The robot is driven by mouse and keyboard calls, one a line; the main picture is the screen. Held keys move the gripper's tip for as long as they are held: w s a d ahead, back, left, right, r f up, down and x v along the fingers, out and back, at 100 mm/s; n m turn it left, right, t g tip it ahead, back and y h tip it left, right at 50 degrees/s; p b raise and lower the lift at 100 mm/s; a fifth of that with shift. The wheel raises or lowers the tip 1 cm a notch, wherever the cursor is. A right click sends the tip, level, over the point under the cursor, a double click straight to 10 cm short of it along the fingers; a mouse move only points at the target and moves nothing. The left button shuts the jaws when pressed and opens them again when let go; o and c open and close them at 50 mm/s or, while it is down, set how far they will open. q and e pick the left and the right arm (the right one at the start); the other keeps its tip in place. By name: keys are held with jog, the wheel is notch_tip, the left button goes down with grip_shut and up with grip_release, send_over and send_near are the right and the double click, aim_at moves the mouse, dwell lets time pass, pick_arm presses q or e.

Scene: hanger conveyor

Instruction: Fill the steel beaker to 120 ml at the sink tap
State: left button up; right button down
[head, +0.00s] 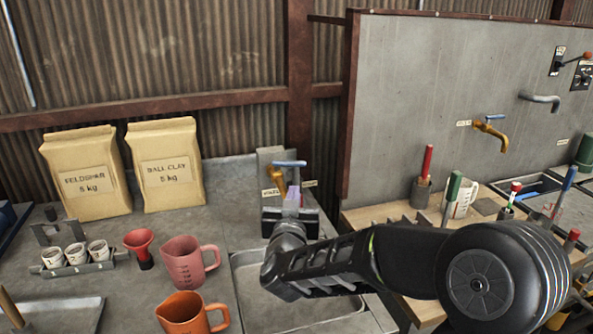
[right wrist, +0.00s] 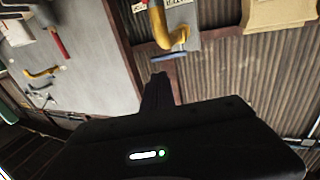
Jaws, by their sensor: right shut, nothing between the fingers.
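The sink (head: 290,315) lies at the bottom middle of the head view, partly hidden by my right arm. Behind it stands the sink tap, with a yellow body (head: 275,177) and a blue lever (head: 289,164). My right gripper (head: 292,197) is shut and empty, its fingers pointing at this tap from the front. In the right wrist view the shut fingers (right wrist: 160,80) end just short of the blue lever (right wrist: 169,57) and yellow pipe (right wrist: 160,25); I cannot tell whether they touch. I see no steel beaker in either view. My left gripper is out of view.
Left of the sink stand a pink jug (head: 186,265), an orange jug (head: 190,316), a red funnel (head: 140,246) and several small white cups (head: 76,253). Two clay bags (head: 165,185) stand behind. A second yellow tap (head: 492,132) is on the grey panel, right.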

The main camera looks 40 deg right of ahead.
aim_at(301, 165)
jog(key=p+x, duration=0.3)
jog(key=x, duration=0.8)
jog(key=shift+w+d+p, duration=0.25)
jog(key=shift+w+p, duration=0.05)
jog(key=shift+f, duration=0.1)
jog(key=d+y+b, duration=0.1)
jog(key=b, duration=0.2)
jog(key=w+d+n+t+b, duration=0.1)
jog(key=b, duration=0.2)
jog(key=shift+d+f+y, duration=0.1)
jog(key=shift+d+y, duration=0.05)
jog(key=shift+y, duration=0.25)
jog(key=shift+r, duration=0.2)
jog(key=shift+d, duration=0.1)
